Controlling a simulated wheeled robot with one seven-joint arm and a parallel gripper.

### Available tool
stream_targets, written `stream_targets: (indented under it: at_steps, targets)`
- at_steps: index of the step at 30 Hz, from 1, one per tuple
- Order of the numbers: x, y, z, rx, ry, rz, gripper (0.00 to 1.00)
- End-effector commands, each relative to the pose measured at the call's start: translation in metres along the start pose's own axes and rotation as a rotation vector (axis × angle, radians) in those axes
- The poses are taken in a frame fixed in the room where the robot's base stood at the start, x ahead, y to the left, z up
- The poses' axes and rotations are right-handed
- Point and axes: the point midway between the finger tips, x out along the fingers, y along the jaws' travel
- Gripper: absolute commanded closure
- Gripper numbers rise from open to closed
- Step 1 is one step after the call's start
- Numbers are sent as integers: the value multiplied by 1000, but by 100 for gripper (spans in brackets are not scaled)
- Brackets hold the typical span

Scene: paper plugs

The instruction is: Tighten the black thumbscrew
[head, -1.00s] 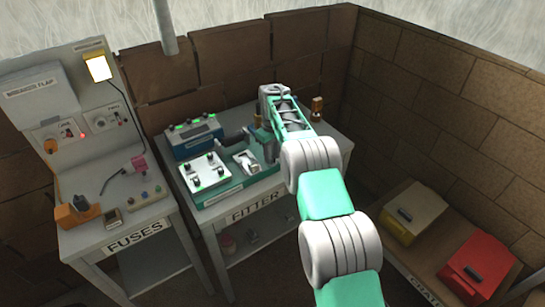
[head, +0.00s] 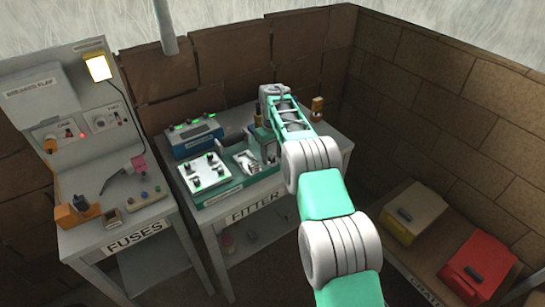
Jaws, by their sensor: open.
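A white panel (head: 205,172) on a teal base lies on the FITTER bench, with several small black knobs on it. I cannot tell which of these, if any, is the black thumbscrew. A grey metal clamp-like part (head: 248,160) sits on the teal base right of the panel. My gripper (head: 252,134) is open at the end of my arm, low over the back of the bench, behind the clamp-like part. Its fingers are small and partly hidden, and I see nothing held.
A blue box with green lights (head: 194,135) stands behind the panel. A brass-coloured piece (head: 317,107) stands at the back right of the bench. The FUSES bench (head: 150,213) is on the left. Yellow (head: 412,212) and red (head: 480,265) boxes sit low on the right.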

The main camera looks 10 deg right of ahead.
Motion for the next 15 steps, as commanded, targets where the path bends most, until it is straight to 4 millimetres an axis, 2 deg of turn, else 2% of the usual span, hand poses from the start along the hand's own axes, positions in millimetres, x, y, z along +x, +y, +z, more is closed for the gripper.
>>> stream_targets:
  at_steps: [15]
  targets:
    - [-38, 0, 0, 0, 0, 0, 53]
